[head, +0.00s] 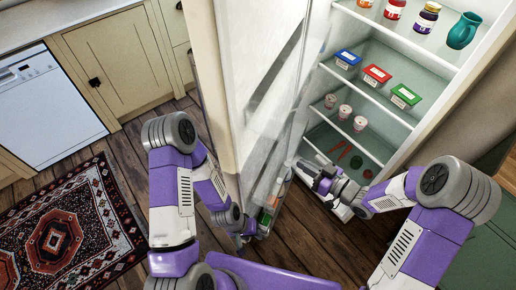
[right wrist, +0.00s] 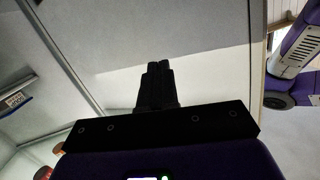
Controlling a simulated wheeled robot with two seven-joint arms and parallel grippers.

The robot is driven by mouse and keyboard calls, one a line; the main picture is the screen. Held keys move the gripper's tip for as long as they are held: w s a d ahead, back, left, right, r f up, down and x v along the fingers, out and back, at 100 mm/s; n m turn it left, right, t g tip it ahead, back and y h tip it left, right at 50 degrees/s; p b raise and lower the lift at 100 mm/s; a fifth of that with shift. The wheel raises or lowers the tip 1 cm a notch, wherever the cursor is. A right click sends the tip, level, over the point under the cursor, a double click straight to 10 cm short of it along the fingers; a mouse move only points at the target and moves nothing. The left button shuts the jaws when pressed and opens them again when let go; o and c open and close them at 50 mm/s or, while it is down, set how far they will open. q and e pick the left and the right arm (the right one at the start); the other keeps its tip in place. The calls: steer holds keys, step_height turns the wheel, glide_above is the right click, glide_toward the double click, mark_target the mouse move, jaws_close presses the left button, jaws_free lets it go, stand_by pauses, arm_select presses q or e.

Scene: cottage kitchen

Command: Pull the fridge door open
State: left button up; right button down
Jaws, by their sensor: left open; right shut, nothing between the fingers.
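The fridge door (head: 222,95) stands wide open in the head view, seen nearly edge-on, with its white inner side and door bins facing right. The fridge (head: 430,45) is open to view, its lit shelves uncovered. My left gripper (head: 246,236) is open, low by the door's bottom edge; its fingers are small and partly hidden. My right gripper (head: 308,168) is shut and empty, in the gap between the door and the fridge shelves. In the right wrist view its closed fingers (right wrist: 158,78) point at a pale panel, apparently the door's inner side. Contact cannot be told.
The shelves hold jars (head: 395,8), a teal jug (head: 463,30), coloured tubs (head: 376,75), cups (head: 345,111) and vegetables. A white dishwasher (head: 45,105) and cream cabinets (head: 120,62) stand at the left. A patterned rug (head: 62,240) lies on the wooden floor, which is otherwise clear.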

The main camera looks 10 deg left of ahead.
steer(key=s+a+r+n+g+y, duration=0.1)
steer(key=s+r+n+g+y, duration=0.25)
steer(key=r+n, duration=0.2)
arm_select(q)
step_height(320, 180, down, 2)
steer(key=shift+f+b, duration=0.25)
steer(key=shift+b, duration=1)
arm_select(e)
glide_toward(249, 146)
steer(key=shift+g, duration=0.45)
steer(key=a, duration=0.2)
steer(key=w+a, duration=0.1)
steer(key=a, duration=0.3)
steer(key=shift+w+a+r, duration=0.15)
steer(key=shift+a+r, duration=0.15)
steer(key=shift+a, duration=0.05)
